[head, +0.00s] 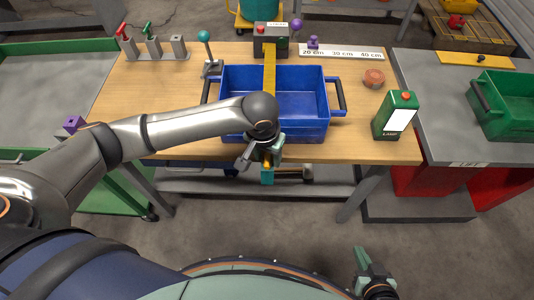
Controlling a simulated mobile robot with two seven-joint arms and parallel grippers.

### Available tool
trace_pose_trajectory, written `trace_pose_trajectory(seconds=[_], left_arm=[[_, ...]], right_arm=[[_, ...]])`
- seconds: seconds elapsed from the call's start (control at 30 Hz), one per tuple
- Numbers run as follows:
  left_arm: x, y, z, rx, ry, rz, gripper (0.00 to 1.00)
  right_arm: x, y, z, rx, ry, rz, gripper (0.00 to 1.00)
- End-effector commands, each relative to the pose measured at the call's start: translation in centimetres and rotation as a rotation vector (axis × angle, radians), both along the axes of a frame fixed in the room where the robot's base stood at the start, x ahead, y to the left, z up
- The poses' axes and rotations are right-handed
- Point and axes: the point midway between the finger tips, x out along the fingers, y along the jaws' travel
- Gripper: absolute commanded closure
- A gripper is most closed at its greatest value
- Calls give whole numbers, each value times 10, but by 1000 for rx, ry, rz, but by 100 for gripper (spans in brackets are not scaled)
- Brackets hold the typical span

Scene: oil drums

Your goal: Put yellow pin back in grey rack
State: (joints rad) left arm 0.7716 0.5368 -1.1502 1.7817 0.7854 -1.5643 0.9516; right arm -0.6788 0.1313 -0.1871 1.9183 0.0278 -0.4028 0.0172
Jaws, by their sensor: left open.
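The grey rack (156,54) stands at the back left of the wooden table. A red pin (122,30) and a green pin (149,30) stand in its left and middle holders; no pin shows in its right holder (178,42). My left gripper (267,172) is open and points down at the table's front edge, in front of the blue crate. A small yellow-orange piece (267,160) shows at its fingers; I cannot tell whether it is the yellow pin. My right gripper (361,262) hangs low over the floor at bottom right, away from the table.
A teal-balled lever (204,38) stands between rack and crate. My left arm spans the table's front left.

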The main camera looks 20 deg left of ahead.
Motion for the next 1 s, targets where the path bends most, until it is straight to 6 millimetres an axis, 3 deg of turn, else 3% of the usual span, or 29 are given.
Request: trace_pose_trajectory(seconds=[0.03,0.5,1.0], left_arm=[[0,0,0,0,0,0,50],[0,0,0,0,0,0,100],[0,0,2,0,0,0,100]], right_arm=[[0,0,0,1,0,1,100],[1,1,1,1,-3,1,100],[2,1,3,1,-6,1,100]])
